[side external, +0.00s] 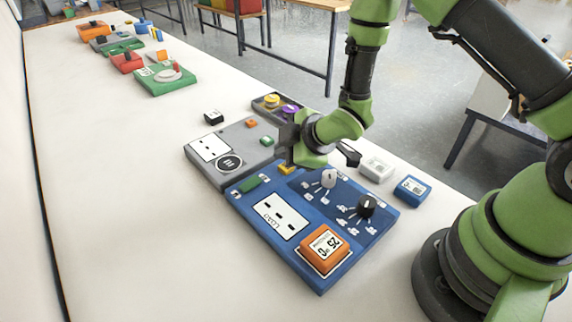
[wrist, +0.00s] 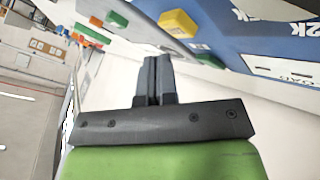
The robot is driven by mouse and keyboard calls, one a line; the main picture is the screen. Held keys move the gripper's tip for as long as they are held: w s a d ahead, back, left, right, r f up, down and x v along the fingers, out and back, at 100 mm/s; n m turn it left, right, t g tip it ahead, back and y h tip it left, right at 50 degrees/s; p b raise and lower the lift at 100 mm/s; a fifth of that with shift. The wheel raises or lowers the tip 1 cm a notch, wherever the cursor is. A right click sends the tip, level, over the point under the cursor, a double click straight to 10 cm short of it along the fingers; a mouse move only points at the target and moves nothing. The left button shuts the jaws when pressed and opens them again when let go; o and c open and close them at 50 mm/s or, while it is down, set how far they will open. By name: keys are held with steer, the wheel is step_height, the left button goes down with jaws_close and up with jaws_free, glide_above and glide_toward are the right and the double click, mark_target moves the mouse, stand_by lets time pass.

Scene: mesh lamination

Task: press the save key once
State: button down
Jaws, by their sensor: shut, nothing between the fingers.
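A blue panel (side external: 298,268) lies on the white table, with a green key (side external: 249,183) and a yellow key (side external: 285,169) along its far edge. In the wrist view the yellow key (wrist: 178,23) and green key (wrist: 207,57) stand on the panel's blue face (wrist: 235,18). I can read no save label, so I cannot tell which key is save. My gripper (side external: 287,158) is over the panel's far edge, close to the yellow key and partly covering that area. In the wrist view its shut, empty fingers (wrist: 158,60) appear beside both keys, touching neither in that view.
The panel also carries a white knob (side external: 328,178), a black knob (side external: 367,205) and an orange display block (side external: 324,247). A grey panel (side external: 232,137) adjoins its far side. Small white (side external: 377,169) and blue (side external: 412,190) boxes lie right. The table's left side is clear.

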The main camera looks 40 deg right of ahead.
steer(key=shift+r, duration=2.4)
steer(key=s+d+r+m+h, duration=0.1)
steer(key=s+d+r+m, duration=0.2)
steer(key=r, duration=0.4)
steer(key=s+d+r+m, duration=0.1)
steer(key=s+r+m, duration=0.2)
steer(key=r+m, duration=0.3)
steer(key=s+r+m+g, duration=0.1)
steer(key=s+r+m, duration=0.2)
steer(key=s, duration=0.5)
steer(key=s+r+m+y, duration=0.1)
steer(key=s+r+m, duration=0.2)
steer(key=s, duration=0.5)
steer(key=shift+s+a+r+g, duration=0.25)
steer(key=shift+a+r+g, duration=0.2)
steer(key=shift+r, duration=0.2)
